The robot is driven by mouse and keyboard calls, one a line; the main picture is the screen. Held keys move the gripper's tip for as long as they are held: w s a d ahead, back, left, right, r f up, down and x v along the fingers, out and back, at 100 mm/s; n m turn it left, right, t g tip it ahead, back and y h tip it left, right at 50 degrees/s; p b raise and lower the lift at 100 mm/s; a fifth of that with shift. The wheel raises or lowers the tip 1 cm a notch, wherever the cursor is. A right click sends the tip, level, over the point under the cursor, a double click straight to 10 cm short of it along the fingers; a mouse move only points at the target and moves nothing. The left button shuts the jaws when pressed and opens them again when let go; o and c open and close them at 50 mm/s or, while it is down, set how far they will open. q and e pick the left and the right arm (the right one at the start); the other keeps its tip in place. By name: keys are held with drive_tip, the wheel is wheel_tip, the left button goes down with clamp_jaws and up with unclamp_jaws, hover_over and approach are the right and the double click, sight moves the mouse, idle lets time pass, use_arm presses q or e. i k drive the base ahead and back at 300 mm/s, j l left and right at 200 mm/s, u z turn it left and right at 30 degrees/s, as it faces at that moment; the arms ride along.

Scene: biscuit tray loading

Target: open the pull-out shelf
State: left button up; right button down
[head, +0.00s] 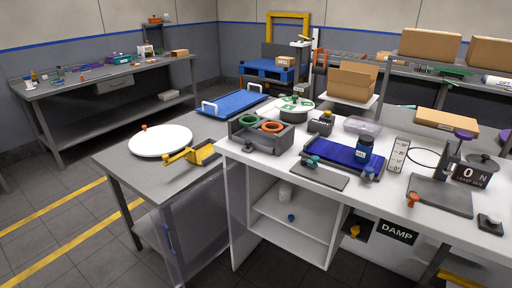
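A white cabinet (338,208) under the right-hand counter has an open front. Inside it is a pale shelf (268,208), which looks to be the pull-out shelf. I cannot tell whether the shelf is fully pushed in. Neither of my grippers is in view.
The white counter (235,152) holds a grey holder with rings (262,138), a blue mat (335,153) and a blue jar (364,150). A grey table (120,165) with a white disc (160,140) adjoins it. The floor (60,215) at left is clear.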

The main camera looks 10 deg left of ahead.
sight(312, 213)
drive_tip(key=j+z, duration=0.1)
drive_tip(key=z, duration=0.35)
drive_tip(key=i+j+z, duration=0.1)
drive_tip(key=z, duration=0.35)
drive_tip(key=j+z, duration=0.25)
drive_tip(key=j, duration=0.35)
drive_tip(key=j+z, duration=0.2)
drive_tip(key=j, duration=0.4)
drive_tip(key=j+z, duration=0.25)
drive_tip(key=j, duration=0.3)
drive_tip(key=k+j+z, duration=0.25)
drive_tip(key=j, duration=0.35)
drive_tip(key=k+j, duration=0.1)
drive_tip(key=j, duration=0.8)
drive_tip(key=k+j, duration=0.15)
drive_tip(key=j, duration=0.8)
